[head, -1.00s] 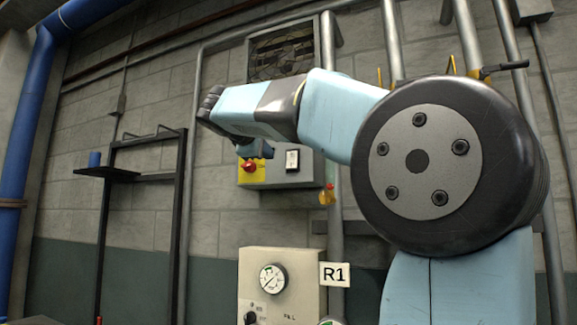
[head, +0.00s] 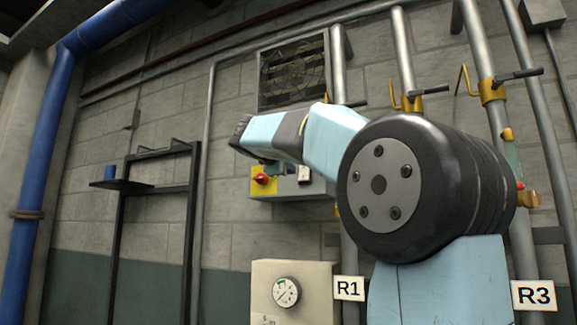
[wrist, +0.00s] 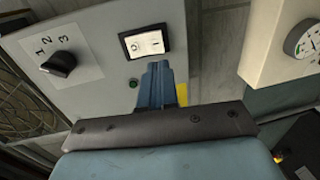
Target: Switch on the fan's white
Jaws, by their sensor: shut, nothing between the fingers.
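The white rocker switch (wrist: 145,43) sits in a black frame on the grey control box (wrist: 92,88) in the wrist view. In the head view the white switch (head: 304,174) shows on the box, right of a red knob (head: 262,179) on a yellow plate. The fan (head: 293,71) is in a wall opening above the box. My gripper (wrist: 156,66) is shut and empty, its blue fingers pointing at the box just below the switch. I cannot tell whether the fingertips touch the box.
A black rotary knob (wrist: 61,64) marked 1, 2, 3 is left of the switch, and a small green round part (wrist: 133,84) is below it. A gauge box (head: 269,279) stands below the control box. Vertical pipes (head: 406,62) run along the wall at right.

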